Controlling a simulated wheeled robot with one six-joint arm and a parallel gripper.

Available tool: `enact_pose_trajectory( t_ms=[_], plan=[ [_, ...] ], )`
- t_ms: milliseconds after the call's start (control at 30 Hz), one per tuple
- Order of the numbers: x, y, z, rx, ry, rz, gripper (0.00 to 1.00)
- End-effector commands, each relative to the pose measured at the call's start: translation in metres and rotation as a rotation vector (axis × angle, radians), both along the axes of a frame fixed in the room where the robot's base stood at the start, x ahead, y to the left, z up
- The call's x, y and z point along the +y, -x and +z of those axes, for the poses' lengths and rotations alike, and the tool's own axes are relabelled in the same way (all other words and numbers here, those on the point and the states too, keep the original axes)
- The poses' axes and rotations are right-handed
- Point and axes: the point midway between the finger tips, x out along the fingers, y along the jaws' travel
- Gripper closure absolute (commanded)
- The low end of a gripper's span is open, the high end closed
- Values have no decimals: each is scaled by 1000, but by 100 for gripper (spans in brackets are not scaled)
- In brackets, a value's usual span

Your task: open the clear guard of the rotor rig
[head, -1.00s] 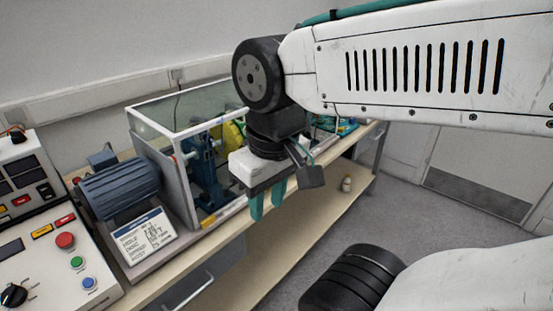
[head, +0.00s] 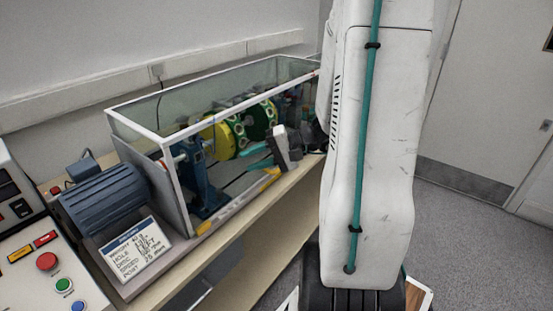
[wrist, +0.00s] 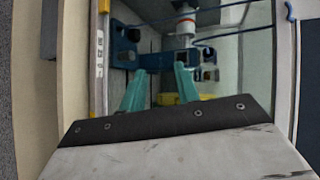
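The clear guard (head: 146,128) is a white-framed transparent box over the rotor rig on the bench, and its top frame looks level and down. Inside are blue bearing stands (head: 203,180), a shaft, a yellow disc (head: 222,138) and a green disc (head: 262,119). My gripper (head: 252,155) is at the front side of the guard, near the discs, with its teal fingers pointing left. In the wrist view my gripper (wrist: 159,72) has its two fingers apart with nothing visible between them. I cannot tell whether they touch the guard.
A blue motor (head: 105,200) and a white label card (head: 135,248) stand at the guard's left end. A control panel (head: 35,260) with coloured buttons is at lower left. The wall is close behind the bench. Open floor (head: 465,250) lies at right.

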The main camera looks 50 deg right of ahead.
Motion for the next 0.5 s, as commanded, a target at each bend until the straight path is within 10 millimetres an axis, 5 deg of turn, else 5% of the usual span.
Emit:
enact_pose_trajectory(
  t_ms=[33, 200, 333, 500],
  plan=[
    [-34, 2, -17, -29, -33, -115, 69],
    [-125, 20, -62, -129, -52, -439, 69],
    [-166, 39, -88, -162, -39, -600, 69],
    [-186, 46, -101, -174, -26, -678, 69]
  ],
)
